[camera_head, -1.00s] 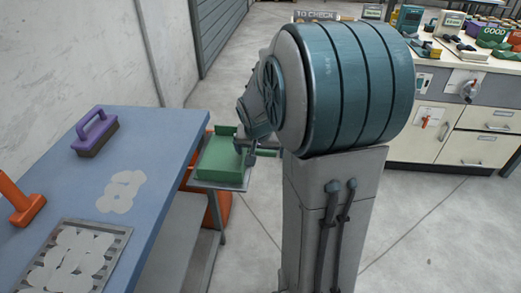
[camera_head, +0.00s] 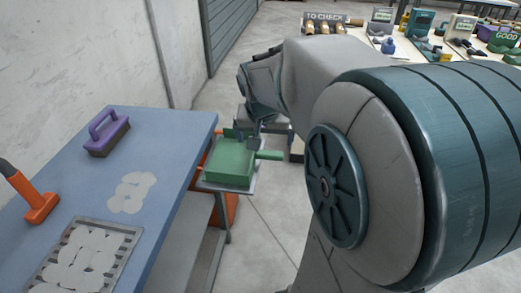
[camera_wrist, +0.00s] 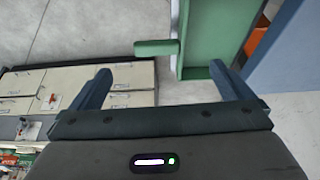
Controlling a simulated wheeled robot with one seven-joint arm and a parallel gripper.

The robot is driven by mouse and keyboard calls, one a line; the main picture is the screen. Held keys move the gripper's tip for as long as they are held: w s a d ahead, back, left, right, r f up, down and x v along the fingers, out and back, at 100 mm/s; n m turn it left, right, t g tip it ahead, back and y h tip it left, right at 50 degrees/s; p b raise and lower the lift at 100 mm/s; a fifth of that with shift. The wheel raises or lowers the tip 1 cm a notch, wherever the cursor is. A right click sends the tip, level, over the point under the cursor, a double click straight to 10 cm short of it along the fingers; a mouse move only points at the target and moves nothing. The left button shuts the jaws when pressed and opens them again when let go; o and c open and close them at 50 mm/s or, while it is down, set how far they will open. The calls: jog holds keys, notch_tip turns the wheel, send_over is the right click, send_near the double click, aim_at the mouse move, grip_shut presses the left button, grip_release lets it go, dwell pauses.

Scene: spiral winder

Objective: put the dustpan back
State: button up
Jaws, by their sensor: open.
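The green dustpan (camera_head: 229,163) lies on a small grey shelf (camera_head: 210,187) at the far end of the blue table, its handle (camera_head: 270,155) pointing right. My gripper (camera_head: 252,143) is above the dustpan near the handle's base, partly hidden by my wrist. In the wrist view the dustpan (camera_wrist: 212,35) is at the top, with its handle (camera_wrist: 157,47) showing just beyond my fingertips. My gripper (camera_wrist: 160,70) is open, and nothing shows between its fingers. It looks apart from the handle.
The blue table (camera_head: 172,150) holds a purple brush (camera_head: 108,135), an orange-headed tool (camera_head: 38,206) and a grid tray (camera_head: 62,282). An orange bin (camera_head: 231,208) stands below the shelf. Open floor lies between.

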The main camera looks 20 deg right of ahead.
jog(key=s+a+f+n+g+y, duration=0.1)
jog(key=s+a+f+n, duration=0.1)
jog(key=s+a, duration=0.3)
jog(key=s+a+f+n+y, duration=0.1)
jog(key=s+a+n, duration=0.3)
jog(key=s, duration=0.5)
jog(key=shift+a+f+g+y, duration=0.3)
jog(key=shift+a+f+g, duration=0.1)
jog(key=shift+a+f, duration=0.5)
